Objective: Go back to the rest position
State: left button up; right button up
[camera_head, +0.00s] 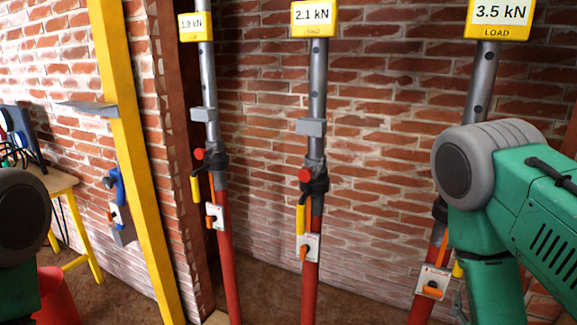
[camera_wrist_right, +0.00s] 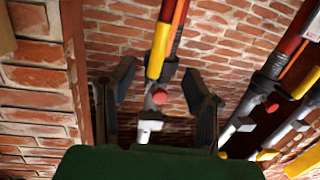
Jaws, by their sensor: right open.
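My right gripper (camera_wrist_right: 157,78) shows in the right wrist view with its two dark fingers spread and nothing between them. A prop with a yellow handle (camera_wrist_right: 158,52) and a red knob (camera_wrist_right: 159,97) stands beyond the fingers, in line with the gap; I cannot tell how far off it is. In the head view my right arm (camera_head: 510,190), green with a grey joint, is bent at the right and covers part of the right prop. The right gripper is out of that view. A piece of my left arm (camera_head: 18,215) shows at the left edge; its gripper is not in view.
Three red and grey props stand before a brick wall. Their yellow displays include a middle one (camera_head: 313,18) reading 2.1 kN and a right one (camera_head: 500,18) reading 3.5 kN. A yellow post (camera_head: 132,150), a wooden table (camera_head: 60,182) and a red container (camera_head: 58,295) are at left.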

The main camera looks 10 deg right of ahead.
jog(key=s+a+f+n+g+y, duration=0.1)
jog(key=s+a+f+g, duration=0.1)
jog(key=f, duration=0.3)
jog(key=s+a+f+g+y, duration=0.1)
jog(key=f+g+y, duration=0.1)
jog(key=f, duration=0.2)
jog(key=s+a+f+n+g+y+b, duration=0.1)
jog(key=s+a+f+n+g+y, duration=0.1)
jog(key=s+a+f+g, duration=0.3)
jog(key=s+a+f+n+g+y+b, duration=0.1)
jog(key=s+a+f+n+g+y, duration=0.2)
jog(key=s, duration=1)
jog(key=a+f+g, duration=0.2)
jog(key=a+f, duration=0.1)
jog(key=f, duration=0.2)
jog(key=shift+s+a, duration=0.15)
jog(key=shift+a, duration=0.15)
